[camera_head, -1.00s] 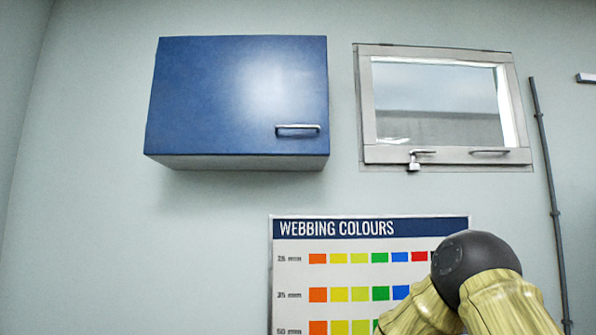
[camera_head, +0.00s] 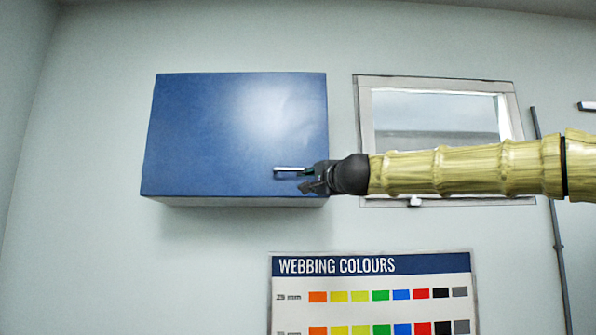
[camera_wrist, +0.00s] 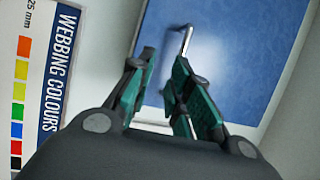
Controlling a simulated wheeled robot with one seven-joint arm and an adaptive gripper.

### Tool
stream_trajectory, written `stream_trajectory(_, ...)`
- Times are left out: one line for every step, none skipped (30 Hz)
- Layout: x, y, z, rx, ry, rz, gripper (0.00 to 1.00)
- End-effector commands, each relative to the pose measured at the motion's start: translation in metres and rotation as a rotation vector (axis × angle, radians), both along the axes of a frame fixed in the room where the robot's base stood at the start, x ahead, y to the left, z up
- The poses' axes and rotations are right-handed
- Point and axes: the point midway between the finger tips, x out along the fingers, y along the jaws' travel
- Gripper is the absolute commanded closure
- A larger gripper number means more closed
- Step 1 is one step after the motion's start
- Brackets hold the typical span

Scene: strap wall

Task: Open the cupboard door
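The cupboard is a blue wall box with a shut blue door (camera_head: 215,130). Its silver bar handle (camera_head: 289,169) sits near the door's lower right corner. My gripper (camera_head: 306,180) is at the handle's right end in the head view, and its body hides that end. In the wrist view the door (camera_wrist: 225,45) fills the upper right and the handle (camera_wrist: 186,42) runs down towards the gap between my fingers. My gripper (camera_wrist: 161,88) is open there, its two green-padded fingers apart. I cannot tell whether either finger touches the handle.
A webbing colours chart (camera_head: 371,266) is on the wall below. A grey pipe (camera_head: 558,255) runs down at the right. The wall left of the cupboard is clear.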

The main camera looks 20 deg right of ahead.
Motion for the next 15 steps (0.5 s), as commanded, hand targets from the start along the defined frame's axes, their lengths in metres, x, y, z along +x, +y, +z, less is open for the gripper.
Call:
stream_trajectory(-0.007, -0.004, 0.016, 0.015, -0.014, 0.002, 0.81)
stream_trajectory(-0.009, -0.005, 0.021, 0.021, -0.021, 0.004, 0.81)
stream_trajectory(-0.012, -0.006, 0.027, 0.028, -0.026, 0.005, 0.81)
stream_trajectory(-0.013, -0.007, 0.030, 0.030, -0.030, 0.006, 0.81)
stream_trajectory(-0.013, -0.008, 0.032, 0.032, -0.031, 0.006, 0.81)
stream_trajectory(-0.012, -0.008, 0.034, 0.034, -0.033, 0.007, 0.81)
stream_trajectory(-0.011, -0.008, 0.035, 0.034, -0.033, 0.007, 0.81)
stream_trajectory(-0.009, -0.007, 0.035, 0.034, -0.033, 0.007, 0.81)
stream_trajectory(-0.006, -0.007, 0.036, 0.034, -0.033, 0.007, 0.81)
stream_trajectory(-0.003, -0.006, 0.037, 0.034, -0.033, 0.007, 0.81)
stream_trajectory(0.000, -0.006, 0.037, 0.034, -0.032, 0.008, 0.81)
stream_trajectory(0.004, -0.005, 0.038, 0.033, -0.032, 0.008, 0.81)
stream_trajectory(0.008, -0.005, 0.039, 0.033, -0.032, 0.008, 0.81)
stream_trajectory(0.011, -0.005, 0.040, 0.033, -0.032, 0.007, 0.81)
stream_trajectory(0.016, -0.004, 0.040, 0.033, -0.032, 0.007, 0.81)
